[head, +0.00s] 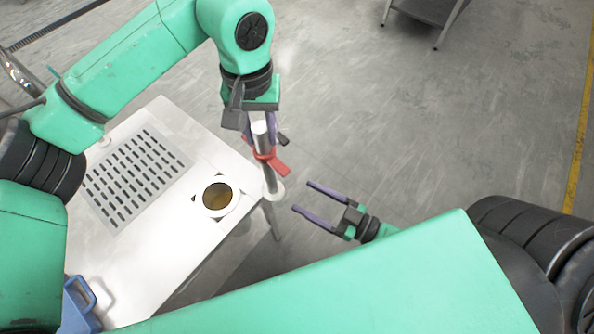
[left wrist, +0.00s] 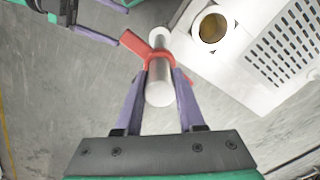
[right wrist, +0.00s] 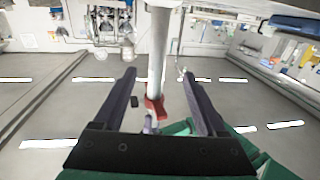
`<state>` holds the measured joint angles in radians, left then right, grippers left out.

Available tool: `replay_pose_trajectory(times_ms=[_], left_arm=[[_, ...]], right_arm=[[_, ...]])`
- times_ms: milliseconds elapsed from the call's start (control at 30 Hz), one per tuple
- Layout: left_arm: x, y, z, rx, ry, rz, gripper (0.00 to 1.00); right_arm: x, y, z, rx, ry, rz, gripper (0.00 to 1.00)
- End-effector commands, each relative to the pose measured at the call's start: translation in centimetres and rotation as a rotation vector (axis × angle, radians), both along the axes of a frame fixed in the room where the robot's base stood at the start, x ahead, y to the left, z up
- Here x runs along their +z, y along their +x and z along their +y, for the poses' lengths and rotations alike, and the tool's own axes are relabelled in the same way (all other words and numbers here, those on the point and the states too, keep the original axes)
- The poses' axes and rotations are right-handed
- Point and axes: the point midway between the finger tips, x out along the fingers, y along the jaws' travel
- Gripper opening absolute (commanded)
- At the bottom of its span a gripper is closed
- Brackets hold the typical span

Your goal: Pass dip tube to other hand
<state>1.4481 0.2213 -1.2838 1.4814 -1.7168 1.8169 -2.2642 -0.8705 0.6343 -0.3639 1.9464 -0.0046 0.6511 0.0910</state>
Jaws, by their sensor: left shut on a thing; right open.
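The dip tube (head: 269,176) is a slim pale tube with a red clip-like part (head: 271,161) around it. My left gripper (head: 263,145) is shut on the tube, which hangs roughly upright beside the table edge. In the left wrist view the tube (left wrist: 159,92) sits between the two purple fingers (left wrist: 160,75). My right gripper (head: 314,205) is open and empty, to the right of the tube's lower end and apart from it in the head view. In the right wrist view the tube (right wrist: 159,50) appears between the open fingers (right wrist: 158,78), lying beyond them.
A white table (head: 150,265) stands at left with a slotted grille (head: 135,178) and a round opening (head: 217,197) with brown contents. A blue handled object (head: 80,303) is at its front left. Grey floor to the right is open, with a metal stand (head: 430,12) far back.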

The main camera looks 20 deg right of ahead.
Motion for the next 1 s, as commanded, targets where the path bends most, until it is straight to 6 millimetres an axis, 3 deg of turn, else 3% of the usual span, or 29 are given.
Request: replay_pose_trajectory(times_ms=[167,600,967,1000], left_arm=[[0.0,0.0,0.0,0.000,-0.001,-0.001,0.00],[0.1,0.0,0.0,0.000,-0.001,-0.001,0.00],[0.1,0.0,0.0,0.000,-0.001,-0.001,0.00],[0.1,0.0,0.0,0.000,-0.001,-0.001,0.00]], right_arm=[[0.0,1.3,0.9,-0.003,0.000,-0.003,0.74],[-0.1,8.4,7.1,-0.003,-0.002,-0.001,0.74],[-0.1,9.1,7.8,-0.003,-0.004,0.002,0.74],[-0.1,9.1,7.8,-0.003,-0.004,0.002,0.58]])
